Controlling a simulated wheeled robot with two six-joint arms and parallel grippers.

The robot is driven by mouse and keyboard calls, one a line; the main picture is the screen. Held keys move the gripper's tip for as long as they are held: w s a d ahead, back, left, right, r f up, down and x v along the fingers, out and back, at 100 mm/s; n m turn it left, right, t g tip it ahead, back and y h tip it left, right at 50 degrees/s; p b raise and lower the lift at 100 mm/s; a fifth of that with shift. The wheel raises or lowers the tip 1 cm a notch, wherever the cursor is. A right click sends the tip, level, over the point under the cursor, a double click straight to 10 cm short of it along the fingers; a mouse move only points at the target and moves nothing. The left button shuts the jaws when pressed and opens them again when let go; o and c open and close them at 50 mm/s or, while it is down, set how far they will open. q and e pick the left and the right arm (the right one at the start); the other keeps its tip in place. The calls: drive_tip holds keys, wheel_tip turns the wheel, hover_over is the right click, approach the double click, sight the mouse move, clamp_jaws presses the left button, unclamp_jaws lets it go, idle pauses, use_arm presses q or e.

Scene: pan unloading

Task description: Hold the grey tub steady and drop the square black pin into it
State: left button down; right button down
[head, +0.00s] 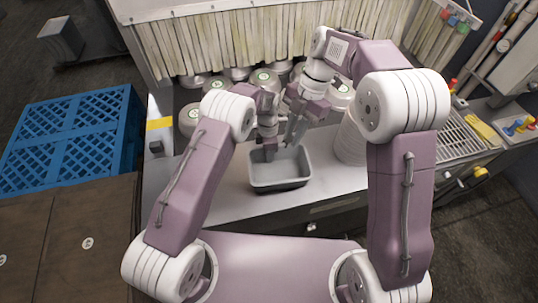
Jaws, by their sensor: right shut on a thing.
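The grey tub (281,184) stands upright on the light worktop, in the middle of the head view. My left gripper (263,155) is low at the tub's back left rim. Whether its fingers touch or clasp the wall is too small to tell. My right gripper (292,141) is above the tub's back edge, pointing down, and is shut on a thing. The square black pin is too small to make out between its fingers. I see no pin on the tub's visible floor.
Several round metal pans with green labels (264,80) stand behind the tub. A stack of pale round items (350,143) stands right of it. A blue crate (72,140) is at the left. The worktop left of the tub is clear.

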idle(0.8)
wheel_tip(320, 180, down, 16)
drive_tip(key=w+m+t+y, duration=0.1)
drive_tip(key=w+m+t, duration=0.1)
drive_tip(key=m, duration=0.7)
drive_tip(key=shift+d+r+t, duration=0.15)
drive_tip(key=shift+t, duration=0.25)
drive_tip(key=shift+w, duration=0.1)
drive_tip(key=c, duration=1.3)
unclamp_jaws()
drive_tip(key=shift+o, duration=0.2)
drive_tip(key=v, duration=1.2)
drive_tip(key=shift+d, duration=0.2)
